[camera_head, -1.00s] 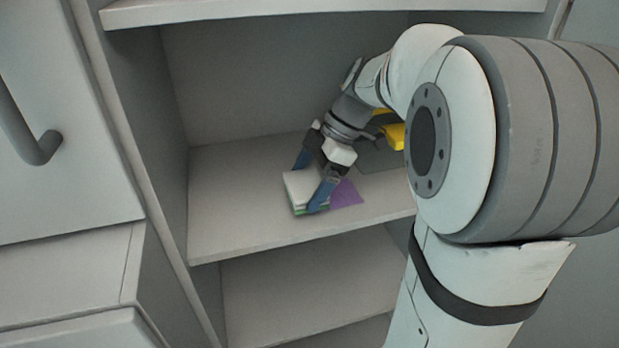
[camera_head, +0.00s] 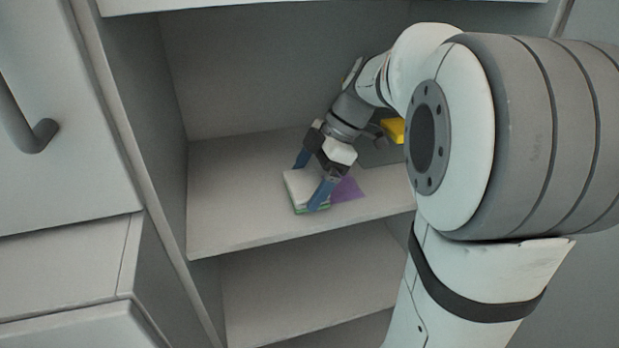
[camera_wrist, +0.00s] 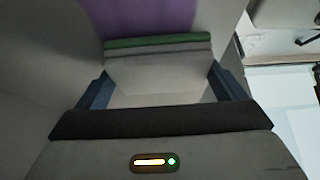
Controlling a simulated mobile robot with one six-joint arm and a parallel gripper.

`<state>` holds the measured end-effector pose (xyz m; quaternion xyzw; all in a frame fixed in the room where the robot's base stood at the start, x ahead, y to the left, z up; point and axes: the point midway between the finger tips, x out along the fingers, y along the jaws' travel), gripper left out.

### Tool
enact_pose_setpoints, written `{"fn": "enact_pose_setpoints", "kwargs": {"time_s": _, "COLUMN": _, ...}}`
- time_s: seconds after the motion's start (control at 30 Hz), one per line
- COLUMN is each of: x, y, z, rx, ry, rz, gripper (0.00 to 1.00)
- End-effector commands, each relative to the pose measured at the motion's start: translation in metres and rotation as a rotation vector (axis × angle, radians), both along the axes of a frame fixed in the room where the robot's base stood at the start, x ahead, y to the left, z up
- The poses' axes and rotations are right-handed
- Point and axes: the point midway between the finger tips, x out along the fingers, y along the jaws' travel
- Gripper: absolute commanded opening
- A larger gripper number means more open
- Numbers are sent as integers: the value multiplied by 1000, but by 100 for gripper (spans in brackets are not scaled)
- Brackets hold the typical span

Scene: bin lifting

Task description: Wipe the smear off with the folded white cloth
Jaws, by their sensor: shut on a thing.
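The folded white cloth (camera_head: 301,184) has a green lower edge and lies at the shelf surface. My gripper (camera_head: 315,182) is shut on it, with blue fingers at its two sides. In the wrist view the cloth (camera_wrist: 158,72) sits between the two fingers (camera_wrist: 160,92). The purple smear (camera_head: 347,190) is on the shelf just right of the cloth. In the wrist view the smear (camera_wrist: 140,18) spreads beyond the cloth's green edge. Part of the smear may be hidden under the cloth or gripper.
The shelf (camera_head: 225,215) is bare on the left. A yellow thing (camera_head: 393,130) and a grey mat-like patch (camera_head: 378,155) lie at the right, partly hidden by my arm. The cabinet's left wall (camera_head: 150,130) and the shelf above (camera_head: 300,5) bound the space.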

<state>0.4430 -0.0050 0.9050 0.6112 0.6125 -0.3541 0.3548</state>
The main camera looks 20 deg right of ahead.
Motion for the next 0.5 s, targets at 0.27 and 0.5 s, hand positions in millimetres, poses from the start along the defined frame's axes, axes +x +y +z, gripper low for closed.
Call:
{"fn": "enact_pose_setpoints", "kwargs": {"time_s": 0.27, "x": 0, "y": 0, "z": -7, "rx": 0, "ry": 0, "rz": -1, "gripper": 72}}
{"fn": "enact_pose_setpoints", "kwargs": {"time_s": 0.5, "x": 0, "y": -3, "z": -7, "rx": 0, "ry": 0, "rz": -2, "gripper": 72}}
